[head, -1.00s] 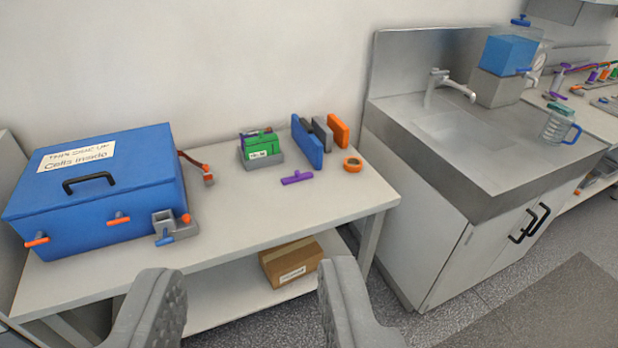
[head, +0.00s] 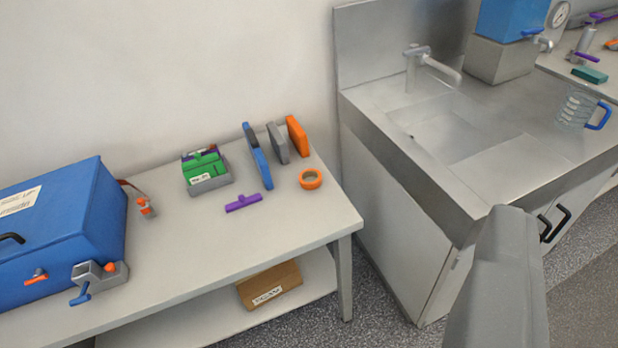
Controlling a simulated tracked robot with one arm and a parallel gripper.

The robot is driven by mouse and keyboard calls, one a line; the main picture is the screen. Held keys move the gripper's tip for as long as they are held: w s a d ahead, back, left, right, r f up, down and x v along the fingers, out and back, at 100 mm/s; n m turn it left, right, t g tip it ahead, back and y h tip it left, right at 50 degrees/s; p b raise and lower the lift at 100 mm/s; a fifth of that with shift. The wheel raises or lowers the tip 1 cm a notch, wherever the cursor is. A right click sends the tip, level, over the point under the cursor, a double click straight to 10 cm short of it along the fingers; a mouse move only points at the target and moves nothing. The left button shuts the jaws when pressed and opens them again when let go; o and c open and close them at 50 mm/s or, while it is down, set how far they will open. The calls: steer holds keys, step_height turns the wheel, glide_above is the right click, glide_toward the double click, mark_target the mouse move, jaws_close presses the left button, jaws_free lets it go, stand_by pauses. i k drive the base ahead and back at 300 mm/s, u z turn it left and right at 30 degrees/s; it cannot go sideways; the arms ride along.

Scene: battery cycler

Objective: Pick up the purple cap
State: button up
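A purple T-shaped piece (head: 243,202), which fits the purple cap, lies on the white table in front of the green block's grey holder. It is clear of other things, and nothing covers it. One grey finger of my gripper (head: 503,275) shows large at the lower right, in front of the sink cabinet. The other finger is outside the picture. The space between the visible finger and the purple piece is empty. My gripper looks wide open, holds nothing in view and is apart from the purple piece.
The white table (head: 170,285) also bears a blue box (head: 60,235), a grey clamp (head: 97,275), a grey holder (head: 209,184), upright blue, grey and orange plates (head: 297,136), and an orange ring (head: 311,179). A steel sink (head: 455,130) stands right. A cardboard box (head: 268,286) sits below.

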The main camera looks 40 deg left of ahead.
mark_target(242, 202)
steer(key=u, duration=0.05)
steer(key=i, duration=1.05)
steer(key=u, duration=0.75)
steer(key=i, duration=0.4)
steer(key=u, duration=0.4)
